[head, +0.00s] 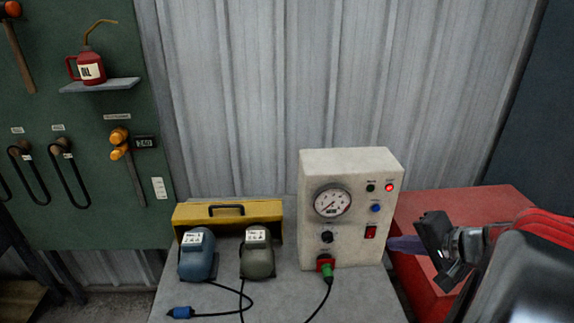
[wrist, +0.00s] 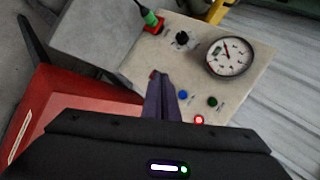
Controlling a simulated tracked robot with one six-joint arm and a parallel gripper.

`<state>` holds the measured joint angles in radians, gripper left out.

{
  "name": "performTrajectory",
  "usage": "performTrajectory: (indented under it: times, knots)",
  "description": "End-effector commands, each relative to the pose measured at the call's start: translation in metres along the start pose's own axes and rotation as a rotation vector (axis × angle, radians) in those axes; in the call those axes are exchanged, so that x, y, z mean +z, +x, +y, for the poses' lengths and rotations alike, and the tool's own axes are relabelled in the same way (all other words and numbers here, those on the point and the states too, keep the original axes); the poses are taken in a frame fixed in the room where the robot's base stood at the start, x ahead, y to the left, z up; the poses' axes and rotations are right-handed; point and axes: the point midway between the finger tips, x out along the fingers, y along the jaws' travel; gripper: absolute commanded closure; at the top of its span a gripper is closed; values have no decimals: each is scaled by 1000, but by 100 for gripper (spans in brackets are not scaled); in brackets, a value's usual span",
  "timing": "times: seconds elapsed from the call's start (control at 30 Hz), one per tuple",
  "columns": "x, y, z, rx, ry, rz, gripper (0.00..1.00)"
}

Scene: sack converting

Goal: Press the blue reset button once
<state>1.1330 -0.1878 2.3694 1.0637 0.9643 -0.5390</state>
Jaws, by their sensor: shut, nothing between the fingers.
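The blue reset button (head: 376,208) is on the front of a cream control box (head: 350,165), below a lit red lamp (head: 389,188) and above a red switch (head: 370,232). In the wrist view the blue button (wrist: 182,95) shows just right of my fingers, uncovered. My gripper (head: 391,244) is shut and empty, its purple fingers together at the box's right side in the head view. In the wrist view the gripper (wrist: 158,76) overlaps the red switch, which is mostly hidden. I cannot tell whether the fingertips touch the panel.
The panel also holds a round gauge (head: 332,202), a dark green button (head: 370,188), a black knob (head: 327,237) and a green plug (head: 326,269) with a cable. Two motor-like units (head: 197,255) and a yellow toolbox (head: 228,213) stand left. A red cabinet (head: 440,205) is right.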

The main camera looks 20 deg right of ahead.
Motion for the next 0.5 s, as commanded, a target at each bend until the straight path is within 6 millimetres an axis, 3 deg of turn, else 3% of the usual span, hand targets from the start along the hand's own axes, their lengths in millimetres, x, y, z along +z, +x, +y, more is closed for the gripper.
performTrajectory:
  times: [0.5]
  knots:
    - [-20,28,-20,0,0,-1,100]
